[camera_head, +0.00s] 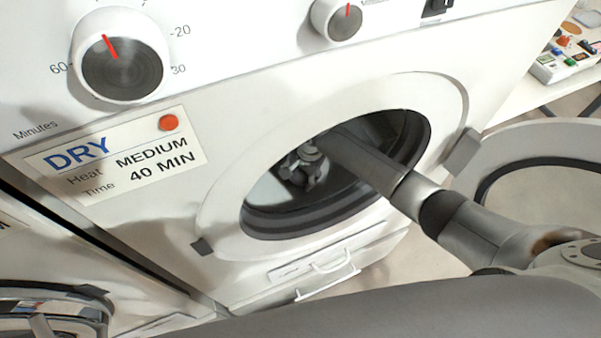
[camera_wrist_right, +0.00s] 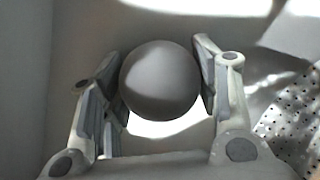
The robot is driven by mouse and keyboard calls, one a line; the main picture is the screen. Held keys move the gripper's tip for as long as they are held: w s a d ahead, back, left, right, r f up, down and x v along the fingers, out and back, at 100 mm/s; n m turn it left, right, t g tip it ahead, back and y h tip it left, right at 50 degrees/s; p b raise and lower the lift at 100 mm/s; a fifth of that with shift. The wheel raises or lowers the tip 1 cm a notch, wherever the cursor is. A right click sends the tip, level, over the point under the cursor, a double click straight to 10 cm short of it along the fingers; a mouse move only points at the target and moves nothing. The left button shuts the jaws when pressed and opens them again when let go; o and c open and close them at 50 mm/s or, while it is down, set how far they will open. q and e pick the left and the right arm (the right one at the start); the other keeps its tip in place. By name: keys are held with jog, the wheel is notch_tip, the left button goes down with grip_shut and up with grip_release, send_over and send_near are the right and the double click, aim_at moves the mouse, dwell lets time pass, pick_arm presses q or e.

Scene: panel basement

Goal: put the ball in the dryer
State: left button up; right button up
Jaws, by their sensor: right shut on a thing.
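The white dryer (camera_head: 225,160) fills the middle of the head view, and its round opening (camera_head: 262,215) is uncovered. Its door (camera_head: 545,150) stands swung open to the right. My right arm reaches through the opening, and my right gripper (camera_head: 305,170) is inside the drum, partly in shadow. In the right wrist view a grey ball (camera_wrist_right: 160,80) sits between the two fingers of my right gripper (camera_wrist_right: 162,88), which is shut on it. The ball cannot be made out in the head view. My left gripper is not in view.
A label reading DRY, MEDIUM, 40 MIN (camera_head: 110,160) is on the dryer front, below a large dial (camera_head: 122,62). Another machine with a chrome ring (camera_head: 50,295) stands at the lower left. A table with small items (camera_head: 565,60) is at the upper right. The perforated drum wall (camera_wrist_right: 295,120) lies close beside the gripper.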

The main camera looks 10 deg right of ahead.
jog(key=shift+f, duration=0.1)
jog(key=o, duration=0.6)
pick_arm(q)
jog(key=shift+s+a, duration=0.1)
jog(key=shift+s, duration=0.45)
pick_arm(e)
jog(key=o, duration=0.5)
jog(key=shift+c, duration=0.2)
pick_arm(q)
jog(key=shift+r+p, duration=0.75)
pick_arm(e)
jog(key=r, duration=0.4)
jog(key=s+d+r, duration=0.1)
jog(key=r, duration=0.7)
jog(key=shift+s+d, duration=0.3)
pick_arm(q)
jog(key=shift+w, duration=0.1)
